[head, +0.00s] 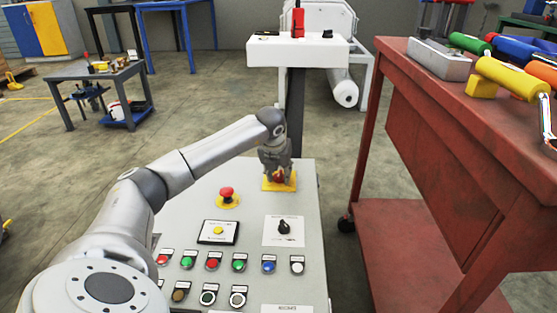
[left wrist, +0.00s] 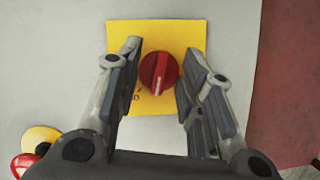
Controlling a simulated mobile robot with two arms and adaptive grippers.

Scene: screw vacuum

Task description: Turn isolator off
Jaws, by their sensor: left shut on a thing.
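The isolator is a red rotary knob (left wrist: 158,73) on a square yellow plate (left wrist: 158,30), at the far right corner of the grey control panel. A white mark on the knob points down in the left wrist view, and a "0" is printed on the plate at its lower left. In the head view the plate (head: 269,186) shows beneath my left gripper (head: 278,177), which points down at it. My right gripper is not in view.
The grey panel (head: 265,205) also carries a red emergency button (head: 227,193), a black selector switch (head: 284,227) and several coloured push buttons. A red workbench (head: 440,130) with tools stands close at the right. Open floor lies left of the panel.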

